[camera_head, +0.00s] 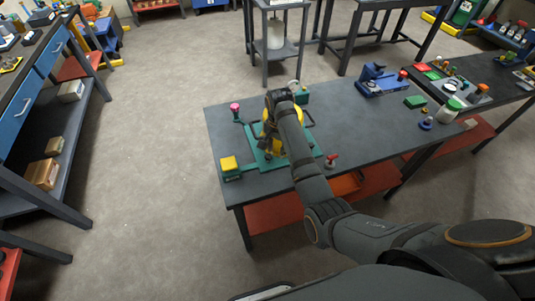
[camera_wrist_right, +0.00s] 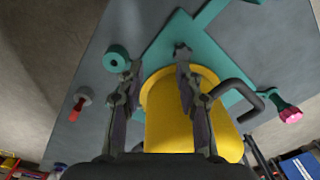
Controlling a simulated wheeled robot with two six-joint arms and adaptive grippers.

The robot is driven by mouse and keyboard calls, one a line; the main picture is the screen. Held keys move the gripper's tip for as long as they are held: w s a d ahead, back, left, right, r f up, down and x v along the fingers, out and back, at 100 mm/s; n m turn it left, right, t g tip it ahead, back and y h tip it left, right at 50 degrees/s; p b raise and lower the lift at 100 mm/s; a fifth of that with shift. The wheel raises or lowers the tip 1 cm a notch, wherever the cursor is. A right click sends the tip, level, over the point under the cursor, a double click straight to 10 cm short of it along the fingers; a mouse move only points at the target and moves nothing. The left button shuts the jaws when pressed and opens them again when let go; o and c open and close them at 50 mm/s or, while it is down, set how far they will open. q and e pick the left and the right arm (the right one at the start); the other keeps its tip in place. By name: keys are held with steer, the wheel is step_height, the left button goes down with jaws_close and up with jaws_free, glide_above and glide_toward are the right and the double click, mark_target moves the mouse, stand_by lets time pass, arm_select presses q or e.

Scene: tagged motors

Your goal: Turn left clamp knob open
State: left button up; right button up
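A teal fixture (camera_head: 262,157) lies on the grey table and carries a yellow motor (camera_head: 268,116), which also shows in the wrist view (camera_wrist_right: 170,118). A pink-topped knob (camera_head: 235,107) is at its left; it shows at the right in the wrist view (camera_wrist_right: 290,115). A small dark star-shaped knob (camera_wrist_right: 182,50) sits on the teal plate just beyond one fingertip. I cannot tell which knob is the left clamp knob. My right gripper (camera_head: 278,98) is over the motor; its fingers (camera_wrist_right: 160,70) are apart, with nothing visibly held. My left gripper is not in view.
A red-knobbed piece (camera_head: 331,160) stands near the front edge.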

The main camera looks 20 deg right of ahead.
mark_target(268, 156)
steer(key=w+a+r+m, duration=0.2)
steer(key=w+r, duration=0.1)
steer(key=r, duration=0.1)
steer(key=shift+g, duration=0.3)
step_height(268, 156, down, 11)
steer(key=shift+w+r+p, duration=0.15)
steer(key=shift+r+p, duration=0.05)
steer(key=shift+p, duration=0.3)
steer(key=shift+c, duration=0.3)
jaws_close()
